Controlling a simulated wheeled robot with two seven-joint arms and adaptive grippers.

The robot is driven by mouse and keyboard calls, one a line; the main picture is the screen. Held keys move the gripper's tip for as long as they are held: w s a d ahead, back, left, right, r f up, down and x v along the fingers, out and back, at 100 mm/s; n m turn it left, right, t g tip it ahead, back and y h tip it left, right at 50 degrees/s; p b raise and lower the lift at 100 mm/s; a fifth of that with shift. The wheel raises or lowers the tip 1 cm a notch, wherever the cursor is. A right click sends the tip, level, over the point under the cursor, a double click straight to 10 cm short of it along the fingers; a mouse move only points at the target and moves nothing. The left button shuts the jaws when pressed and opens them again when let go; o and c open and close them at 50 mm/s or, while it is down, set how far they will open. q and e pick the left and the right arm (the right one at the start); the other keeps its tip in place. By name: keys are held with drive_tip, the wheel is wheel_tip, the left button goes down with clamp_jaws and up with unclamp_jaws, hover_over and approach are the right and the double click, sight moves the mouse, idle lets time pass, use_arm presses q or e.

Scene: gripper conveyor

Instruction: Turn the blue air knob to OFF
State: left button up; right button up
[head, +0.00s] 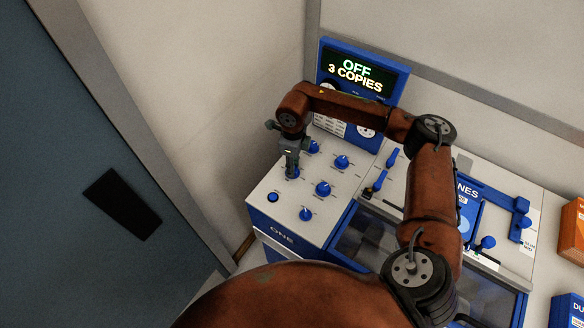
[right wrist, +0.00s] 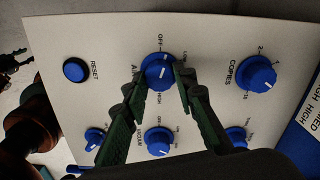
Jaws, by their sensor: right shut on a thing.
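The blue air knob (right wrist: 158,68) is on the pale panel in the right wrist view, with OFF lettering above it and HIGH below it. My right gripper (right wrist: 157,80) is shut on this knob, with one dark finger on each side. In the head view my right gripper (head: 292,172) reaches down onto the panel and hides most of the knob. The display (head: 355,77) reads OFF and 3 COPIES. My left gripper is not seen.
A blue RESET button (right wrist: 76,70) and the COPIES knob (right wrist: 256,73) flank the air knob. Several other blue knobs, such as this one (head: 322,188), stand close by. Blue levers (head: 380,180) and an orange box (head: 573,232) are to the right.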

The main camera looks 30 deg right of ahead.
drive_tip(key=shift+d+n+b, duration=0.15)
drive_tip(key=shift+n+b, duration=0.55)
drive_tip(key=shift+n, duration=0.9)
drive_tip(key=shift+r, duration=0.1)
drive_tip(key=o, duration=1.1)
drive_tip(key=shift+d, duration=0.1)
drive_tip(key=shift+o, duration=0.3)
wheel_tip(320, 180, up, 12)
